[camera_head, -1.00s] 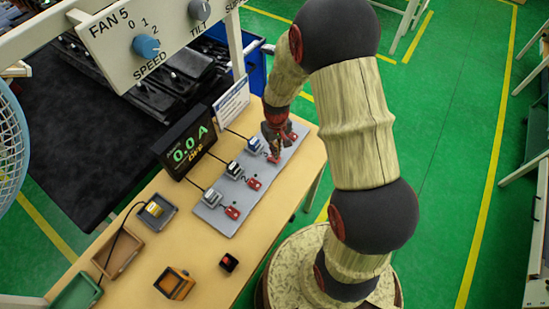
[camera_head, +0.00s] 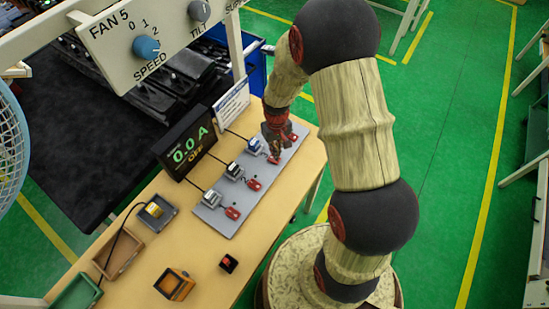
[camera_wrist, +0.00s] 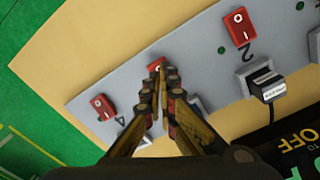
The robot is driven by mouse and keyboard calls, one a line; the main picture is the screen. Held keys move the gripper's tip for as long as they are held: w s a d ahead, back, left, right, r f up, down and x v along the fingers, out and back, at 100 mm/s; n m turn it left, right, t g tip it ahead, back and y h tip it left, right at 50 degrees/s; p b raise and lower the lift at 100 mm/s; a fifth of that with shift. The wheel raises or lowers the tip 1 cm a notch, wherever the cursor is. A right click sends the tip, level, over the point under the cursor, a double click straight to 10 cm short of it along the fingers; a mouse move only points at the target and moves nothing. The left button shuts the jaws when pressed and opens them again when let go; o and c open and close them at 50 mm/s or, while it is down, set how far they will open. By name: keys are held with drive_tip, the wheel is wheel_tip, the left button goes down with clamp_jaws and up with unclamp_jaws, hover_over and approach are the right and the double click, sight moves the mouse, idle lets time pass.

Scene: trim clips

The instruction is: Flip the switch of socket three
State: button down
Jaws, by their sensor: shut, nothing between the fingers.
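The grey switch board (camera_head: 226,223) lies on the table with a row of red rocker switches. In the wrist view, the switch marked 2 (camera_wrist: 241,27) is at upper right and the one by the 4 (camera_wrist: 103,107) is at left. The switch between them, of socket three (camera_wrist: 155,65), is partly covered by my fingertips; its label is hidden and its position cannot be told. It also shows in the head view (camera_head: 273,160), near the blue plug (camera_head: 254,145). My gripper (camera_wrist: 160,72) is shut and empty, tips at this switch; contact is unclear.
A display (camera_head: 186,148) behind the board reads 0.0 A and OFF. A black plug (camera_wrist: 268,86) sits in socket two, and a light plug (camera_head: 211,197) nearer. Trays (camera_head: 118,254), an orange-black box (camera_head: 174,284) and a small red-black item (camera_head: 229,263) lie at the table's near end.

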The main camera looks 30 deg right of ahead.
drive_tip(key=shift+f+b, duration=1)
drive_tip(key=shift+f, duration=0.55)
idle(0.9)
drive_tip(key=shift+r, duration=0.15)
drive_tip(key=shift+r+p, duration=2.4)
drive_tip(key=shift+r, duration=1.05)
drive_tip(key=shift+s, duration=0.1)
drive_tip(key=s+a+r+t+b, duration=0.2)
drive_tip(key=s+r+b, duration=0.4)
drive_tip(key=s+r, duration=0.3)
drive_tip(key=s+a+r+t+b, duration=0.3)
drive_tip(key=s+a+r+b, duration=0.2)
drive_tip(key=s+r, duration=0.4)
wheel_tip(320, 180, up, 3)
drive_tip(key=shift+s+a+f+t+b, duration=0.1)
drive_tip(key=shift+s+a+t+b, duration=0.15)
drive_tip(key=shift+b, duration=0.6)
